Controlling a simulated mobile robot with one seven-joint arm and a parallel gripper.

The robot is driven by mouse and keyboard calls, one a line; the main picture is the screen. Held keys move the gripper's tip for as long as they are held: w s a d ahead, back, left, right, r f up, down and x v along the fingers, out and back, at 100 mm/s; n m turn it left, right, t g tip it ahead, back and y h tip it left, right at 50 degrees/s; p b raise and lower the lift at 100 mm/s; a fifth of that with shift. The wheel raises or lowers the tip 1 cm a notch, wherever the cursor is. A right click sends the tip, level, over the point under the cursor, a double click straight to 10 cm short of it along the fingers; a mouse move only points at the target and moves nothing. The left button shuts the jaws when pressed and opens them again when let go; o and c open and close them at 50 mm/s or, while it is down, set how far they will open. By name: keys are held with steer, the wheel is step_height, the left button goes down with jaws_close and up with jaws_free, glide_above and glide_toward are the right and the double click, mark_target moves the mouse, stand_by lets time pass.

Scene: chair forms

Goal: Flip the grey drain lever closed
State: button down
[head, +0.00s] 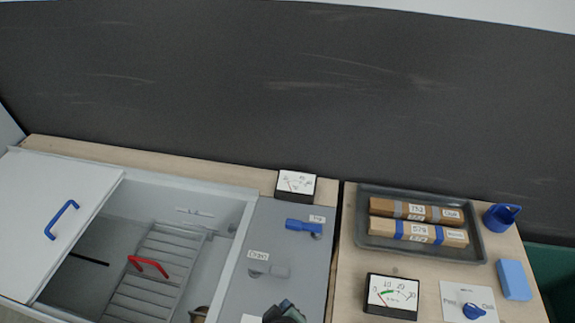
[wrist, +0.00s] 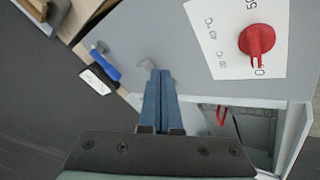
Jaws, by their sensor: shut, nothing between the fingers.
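The grey drain lever (head: 270,269) sits on the grey panel (head: 284,210), just below a white label. In the head view its handle lies roughly sideways, pointing right. In the wrist view a small grey part (wrist: 147,64) that looks like this lever shows by my fingertips, partly hidden behind them. My gripper (wrist: 160,73) is shut and empty, its two blue fingers together. Its dark end also shows at the bottom of the head view (head: 285,310), nearer the camera than the lever. I cannot tell whether the fingertips touch the lever.
A blue lever (head: 303,227) and a meter (head: 296,185) are farther back. A red knob (wrist: 257,40) on a white dial plate shows in the wrist view. Left is an open basin with a red handle (head: 148,265). Right are a tray (head: 366,232) with boxes and another meter (head: 392,296).

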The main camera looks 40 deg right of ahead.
steer(key=shift+s+v, duration=0.25)
steer(key=shift+v, duration=1.1)
steer(key=shift+s+d, duration=0.1)
steer(key=shift+d, duration=0.1)
steer(key=w+a+r+t+b, duration=0.1)
steer(key=w+a+r+t, duration=0.15)
steer(key=w+r, duration=0.5)
steer(key=w+a+r+t, duration=0.1)
steer(key=w+r+t, duration=0.2)
steer(key=w+r, duration=0.45)
steer(key=w+a+r+m+t+y+b, duration=0.1)
steer(key=w+a+r+t, duration=0.15)
steer(key=r, duration=0.65)
steer(key=w+a+r+t, duration=0.2)
steer(key=r+t, duration=0.1)
steer(key=r, duration=0.7)
steer(key=s+a+r+t+y, duration=0.1)
steer(key=s+a+r+t, duration=0.2)
steer(key=r, duration=0.7)
steer(key=s+a+r+t+y+b, duration=0.1)
steer(key=s+a+r+t, duration=0.2)
steer(key=r, duration=0.8)
steer(key=s+a+r+t+y+b, duration=0.1)
steer(key=s+r+t, duration=0.3)
steer(key=r, duration=0.6)
steer(key=shift+s+a+r+t+y, duration=0.25)
steer(key=shift+s+a+t+y, duration=0.15)
steer(key=shift+s+a, duration=0.5)
